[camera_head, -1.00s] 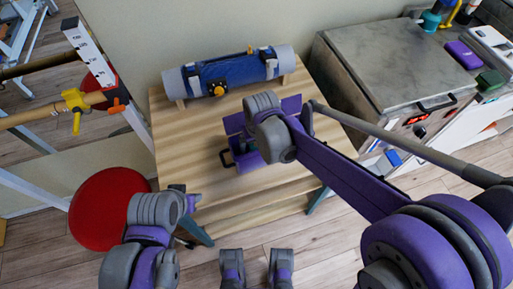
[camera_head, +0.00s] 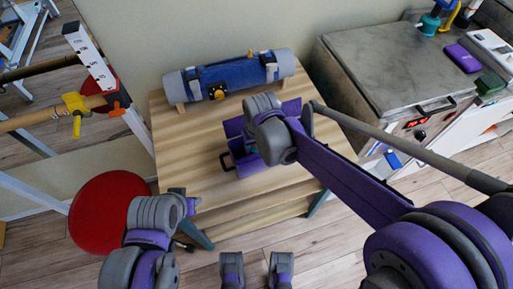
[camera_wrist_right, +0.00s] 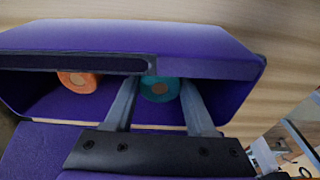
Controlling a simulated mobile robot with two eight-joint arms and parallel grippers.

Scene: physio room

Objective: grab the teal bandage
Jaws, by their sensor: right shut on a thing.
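The teal bandage (camera_wrist_right: 160,88) is a round roll inside a purple open-fronted box (camera_wrist_right: 60,108) in the right wrist view. My right gripper (camera_wrist_right: 158,98) reaches into the box with a finger on each side of the roll and is shut on it. In the head view the box (camera_head: 239,168) stands on the wooden table, and my right wrist covers most of its inside and the roll. My left gripper (camera_head: 190,204) is low at the left, beside the table's front edge; its fingers are too small to read.
An orange roll (camera_wrist_right: 78,82) lies in the same box, left of the teal one. A blue and grey roll (camera_head: 228,76) lies at the back of the wooden table (camera_head: 178,138). A red stool (camera_head: 104,212) stands left, a grey-topped cabinet (camera_head: 385,65) right.

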